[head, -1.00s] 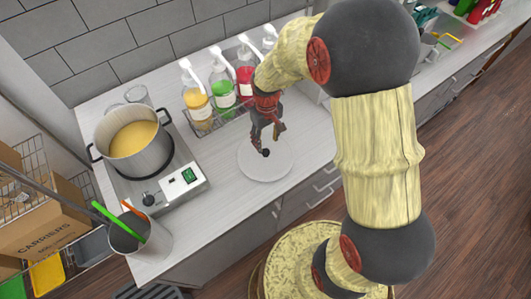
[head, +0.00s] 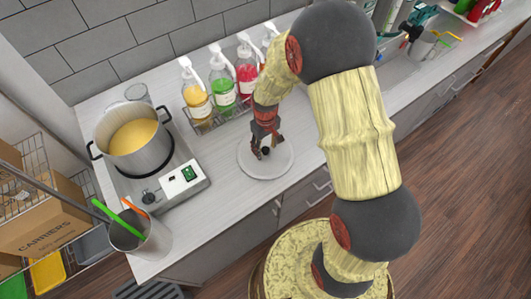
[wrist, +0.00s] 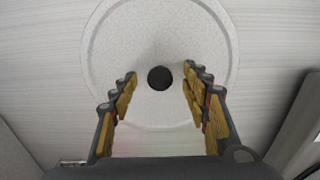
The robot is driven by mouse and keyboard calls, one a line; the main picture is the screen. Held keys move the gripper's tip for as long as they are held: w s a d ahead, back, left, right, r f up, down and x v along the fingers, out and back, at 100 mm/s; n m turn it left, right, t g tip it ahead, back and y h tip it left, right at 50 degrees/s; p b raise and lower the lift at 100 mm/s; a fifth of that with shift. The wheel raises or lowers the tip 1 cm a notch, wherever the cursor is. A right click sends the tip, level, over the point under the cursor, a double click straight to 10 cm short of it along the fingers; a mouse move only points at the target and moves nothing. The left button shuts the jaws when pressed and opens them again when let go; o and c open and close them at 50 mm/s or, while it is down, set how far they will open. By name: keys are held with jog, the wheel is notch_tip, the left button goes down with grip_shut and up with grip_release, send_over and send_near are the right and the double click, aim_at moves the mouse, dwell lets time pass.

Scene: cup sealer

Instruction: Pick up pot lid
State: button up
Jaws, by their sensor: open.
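The pot lid (head: 279,166) is a pale round disc with a dark knob at its centre. It lies flat on the counter, right of the pot. In the wrist view the lid (wrist: 120,50) fills the upper middle, and its black knob (wrist: 160,78) shows between the fingertips. My gripper (head: 265,152) points down at the lid with its fingers around the knob's sides. In the wrist view the gripper (wrist: 160,88) is open, with a gap on each side of the knob. How high the fingertips are above the lid is hard to tell.
A pot (head: 140,155) of yellow liquid stands on a hot plate (head: 185,185) at left. Pump bottles (head: 222,85) stand in a rack behind my gripper. A container with green and orange utensils (head: 150,240) is at the counter's front left. The counter's front edge lies close to the lid.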

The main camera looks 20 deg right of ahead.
jog(key=shift+c, duration=1.2)
grip_shut()
